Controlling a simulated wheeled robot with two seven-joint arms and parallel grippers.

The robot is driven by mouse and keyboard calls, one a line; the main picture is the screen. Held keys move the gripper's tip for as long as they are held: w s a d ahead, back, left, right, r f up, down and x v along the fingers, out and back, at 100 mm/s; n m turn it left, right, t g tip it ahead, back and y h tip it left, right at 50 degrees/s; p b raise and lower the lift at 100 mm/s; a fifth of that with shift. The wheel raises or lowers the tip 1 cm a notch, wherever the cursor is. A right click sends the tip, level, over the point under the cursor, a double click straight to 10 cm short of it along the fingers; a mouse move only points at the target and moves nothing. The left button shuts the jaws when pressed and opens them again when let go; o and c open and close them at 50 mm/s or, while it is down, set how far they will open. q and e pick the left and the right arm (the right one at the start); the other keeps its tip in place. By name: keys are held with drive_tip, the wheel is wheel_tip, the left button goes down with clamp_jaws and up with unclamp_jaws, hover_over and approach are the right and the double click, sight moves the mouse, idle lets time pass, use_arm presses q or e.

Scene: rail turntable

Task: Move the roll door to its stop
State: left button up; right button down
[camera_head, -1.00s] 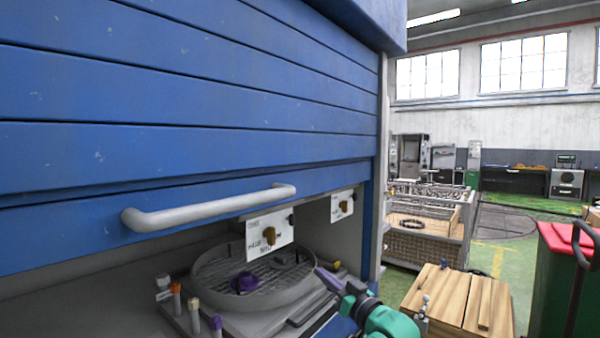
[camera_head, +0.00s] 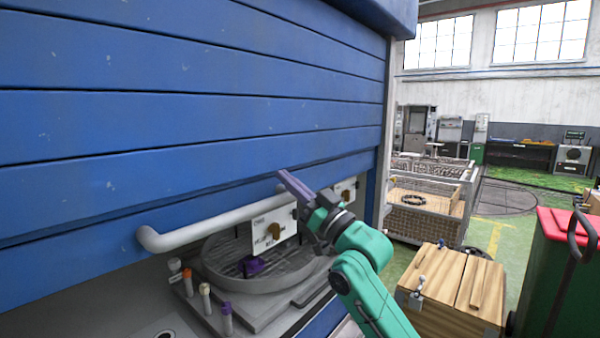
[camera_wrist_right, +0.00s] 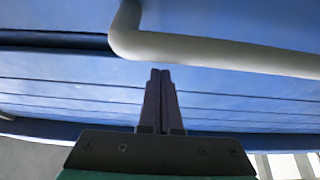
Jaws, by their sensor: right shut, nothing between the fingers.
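The blue slatted roll door (camera_head: 200,120) fills the left and middle of the head view. It is partly open, with a gap below its bottom slat. A grey bar handle (camera_head: 215,225) is fixed near its lower edge; it also shows in the right wrist view (camera_wrist_right: 220,52). My right gripper (camera_head: 283,175) is shut and empty, its dark fingers beside the handle's right end in the head view. In the wrist view the fingertips (camera_wrist_right: 160,72) point towards the handle, just short of it in the picture; contact cannot be told. My left gripper is out of view.
Under the door sit a grey round dish (camera_head: 215,272) with a purple piece (camera_head: 252,265), white label plates (camera_head: 272,230) and several small capped posts (camera_head: 205,297). A wooden crate (camera_head: 425,300) and a red-lidded bin (camera_head: 560,235) stand to the right.

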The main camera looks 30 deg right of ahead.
drive_tip(key=f, duration=0.2)
drive_tip(key=shift+s+d+f, duration=0.2)
drive_tip(key=shift+s+f, duration=0.15)
drive_tip(key=shift+f, duration=0.1)
